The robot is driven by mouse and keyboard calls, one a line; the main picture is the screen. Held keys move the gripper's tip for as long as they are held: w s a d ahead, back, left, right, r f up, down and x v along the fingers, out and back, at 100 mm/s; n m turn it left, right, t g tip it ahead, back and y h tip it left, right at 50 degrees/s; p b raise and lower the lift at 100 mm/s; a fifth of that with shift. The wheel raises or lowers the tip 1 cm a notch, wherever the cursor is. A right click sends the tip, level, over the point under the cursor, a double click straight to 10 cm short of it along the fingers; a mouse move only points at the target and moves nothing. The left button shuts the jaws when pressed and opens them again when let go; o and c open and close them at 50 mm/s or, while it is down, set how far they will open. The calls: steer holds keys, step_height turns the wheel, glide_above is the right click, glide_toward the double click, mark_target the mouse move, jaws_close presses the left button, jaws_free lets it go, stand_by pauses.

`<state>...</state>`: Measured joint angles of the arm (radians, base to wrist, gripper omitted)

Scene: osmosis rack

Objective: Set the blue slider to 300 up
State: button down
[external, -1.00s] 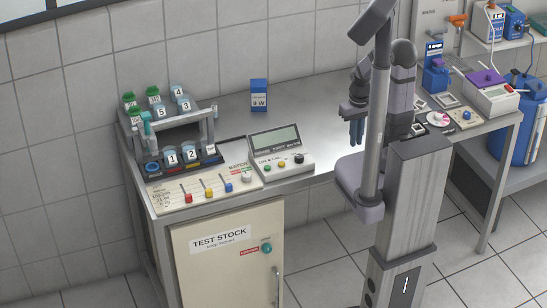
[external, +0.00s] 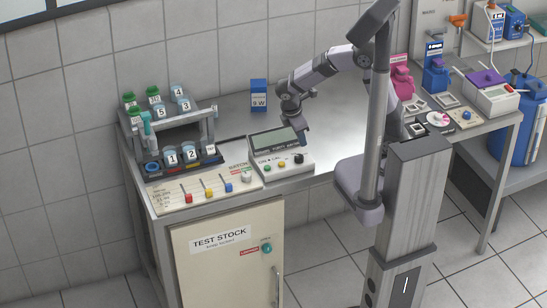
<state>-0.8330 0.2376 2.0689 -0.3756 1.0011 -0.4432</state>
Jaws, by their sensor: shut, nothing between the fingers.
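The blue slider (external: 228,188) is a small blue knob on the cream control panel (external: 178,208) at the front left of the bench. It is the rightmost of three coloured sliders, beside the yellow slider (external: 209,193) and the red slider (external: 188,198). The scale print is too small to read here. My gripper (external: 302,124) is shut and empty, pointing down over the bench by the grey meter's display. It is up and to the right of the blue slider, well apart from it.
The grey meter (external: 292,164) with knobs stands right of the panel. A rack (external: 211,125) with numbered vessels stands behind the panel. A blue box (external: 259,96) is near the back wall. The mid-bench is clear.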

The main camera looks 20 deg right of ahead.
steer(key=a+n, duration=0.1)
steer(key=a, duration=0.2)
steer(key=s+a+n+t, duration=0.1)
steer(key=a+n, duration=0.1)
steer(key=s+a+n+t, duration=0.1)
steer(key=a+n, duration=0.1)
steer(key=a, duration=0.1)
steer(key=shift+a+r, duration=0.1)
steer(key=shift+a, duration=0.2)
steer(key=s+a+r+n+t+y, duration=0.1)
steer(key=s+a+n+t, duration=0.2)
steer(key=s+a+n, duration=0.4)
steer(key=s+a+n+t+y+b, duration=0.1)
steer(key=s+a+n, duration=0.5)
steer(key=s+a, duration=0.6)
steer(key=shift+a+r+n+t+y, duration=0.4)
steer(key=shift+t+y, duration=0.3)
steer(key=shift+t, duration=0.2)
steer(key=shift+w+f, duration=0.15)
steer(key=p, duration=0.4)
glide_toward(230, 188)
step_height(230, 188, down, 4)
steer(key=w, duration=0.2)
steer(key=shift+w, duration=1)
